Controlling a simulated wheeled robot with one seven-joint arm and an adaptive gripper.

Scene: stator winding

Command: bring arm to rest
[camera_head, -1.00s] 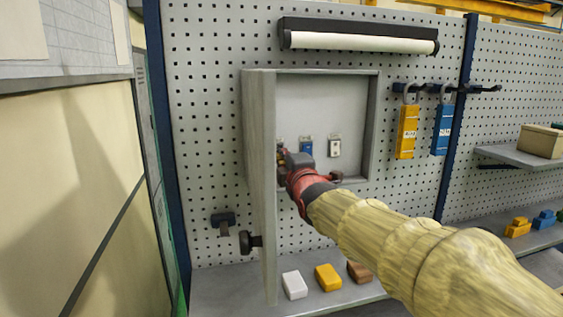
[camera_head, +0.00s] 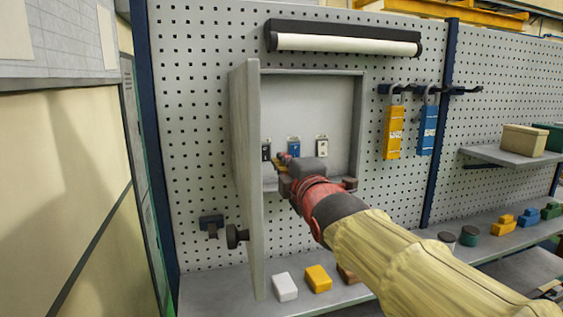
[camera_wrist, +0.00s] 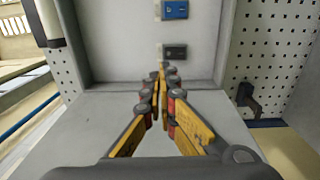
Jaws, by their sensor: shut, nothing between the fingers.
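My gripper (camera_head: 283,160) is in front of the open grey wall cabinet (camera_head: 365,120). Its yellow fingers (camera_wrist: 161,80) are shut with nothing between them. In the head view my arm reaches in from the lower right and covers the cabinet's lower edge. Inside the cabinet are a black switch (camera_head: 266,151), a blue switch (camera_head: 294,147) and a white switch (camera_head: 321,146). In the wrist view the black switch (camera_wrist: 175,52) is just beyond the fingertips and the blue switch (camera_wrist: 175,10) is farther up.
The cabinet door (camera_head: 257,200) stands open at the left, its black knob (camera_head: 236,236) sticking out. A yellow padlock (camera_head: 393,132) and a blue padlock (camera_head: 427,130) hang at the right. A white block (camera_head: 285,287) and a yellow block (camera_head: 318,278) lie on the shelf below.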

